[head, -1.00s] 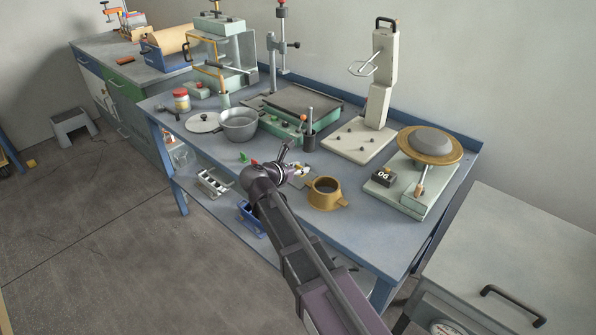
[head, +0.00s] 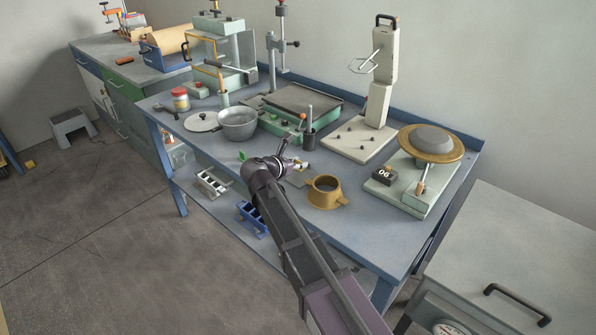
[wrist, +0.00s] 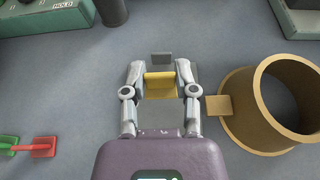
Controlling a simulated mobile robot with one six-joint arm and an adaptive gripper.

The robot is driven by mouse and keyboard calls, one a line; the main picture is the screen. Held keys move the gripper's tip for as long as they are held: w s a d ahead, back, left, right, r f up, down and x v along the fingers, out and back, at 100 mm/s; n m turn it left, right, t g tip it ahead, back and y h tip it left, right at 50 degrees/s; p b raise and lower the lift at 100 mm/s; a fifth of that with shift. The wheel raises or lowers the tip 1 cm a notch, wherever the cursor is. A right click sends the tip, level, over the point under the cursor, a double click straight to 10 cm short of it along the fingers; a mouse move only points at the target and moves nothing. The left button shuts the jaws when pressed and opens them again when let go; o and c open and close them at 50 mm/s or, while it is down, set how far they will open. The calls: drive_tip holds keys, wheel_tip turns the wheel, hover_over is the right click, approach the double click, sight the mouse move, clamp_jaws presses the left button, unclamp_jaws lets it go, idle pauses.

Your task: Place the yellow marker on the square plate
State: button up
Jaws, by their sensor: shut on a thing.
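My gripper (wrist: 160,92) is shut on the yellow marker (wrist: 160,82), which sits between the two fingertips in the wrist view. In the head view my gripper (head: 291,165) is over the front middle of the bench, left of and slightly behind the bronze pot. A flat grey plate (head: 298,179) shows partly beside my gripper there. In the wrist view grey surfaces show around the marker, mostly covered by my fingers. I cannot tell whether the marker touches the plate.
The bronze pot (wrist: 236,124) stands close right of my gripper, its handle near the right finger. A red marker (wrist: 43,147) and a green marker (wrist: 8,142) lie to the left. A dark cylinder (wrist: 111,10) and green machine (wrist: 45,16) stand behind.

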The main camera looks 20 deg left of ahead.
drive_tip(key=shift+f+b, duration=0.8)
drive_tip(key=shift+f, duration=0.3)
drive_tip(key=shift+f, duration=0.2)
drive_tip(key=o, duration=0.7)
drive_tip(key=shift+o, duration=0.2)
drive_tip(key=shift+r, duration=0.25)
drive_tip(key=shift+s+r, duration=0.1)
drive_tip(key=shift+s, duration=0.1)
drive_tip(key=p+v, duration=0.4)
drive_tip(key=v, duration=0.5)
drive_tip(key=shift+s+a+r, duration=0.2)
drive_tip(key=shift+s, duration=0.1)
drive_tip(key=shift+p+v, duration=0.35)
drive_tip(key=shift+v, duration=0.55)
drive_tip(key=shift+f, duration=0.1)
